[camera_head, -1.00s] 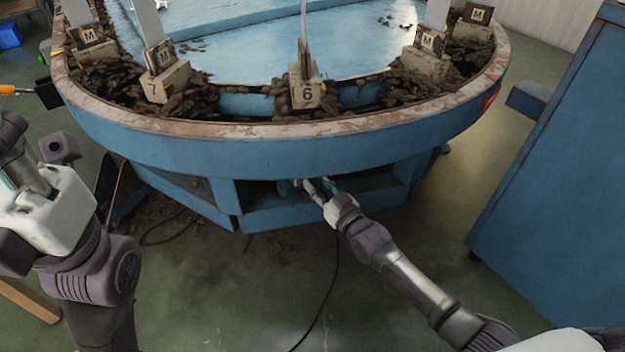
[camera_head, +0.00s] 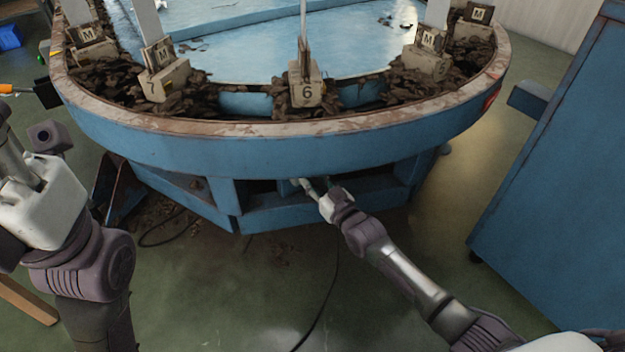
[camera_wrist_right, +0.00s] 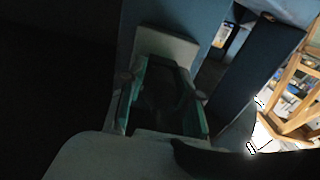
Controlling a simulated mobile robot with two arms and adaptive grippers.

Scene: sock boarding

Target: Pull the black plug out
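My right gripper (camera_head: 317,186) reaches under the rim of the round blue machine (camera_head: 290,151). In the right wrist view its two teal fingers (camera_wrist_right: 164,68) stand apart on either side of a dark shape (camera_wrist_right: 160,93), which may be the black plug. Poor light hides whether they touch it. A pale box (camera_wrist_right: 168,43) lies just beyond the fingertips. The plug cannot be made out in the head view. My left gripper (camera_head: 12,165) is at the left edge, away from the machine, its fingertips not clearly shown.
A black cable (camera_head: 325,300) runs down the floor beside my right arm. A blue cabinet (camera_head: 560,180) stands at the right. The machine's rim overhangs the recess holding my right gripper. Open floor (camera_head: 215,300) lies in front.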

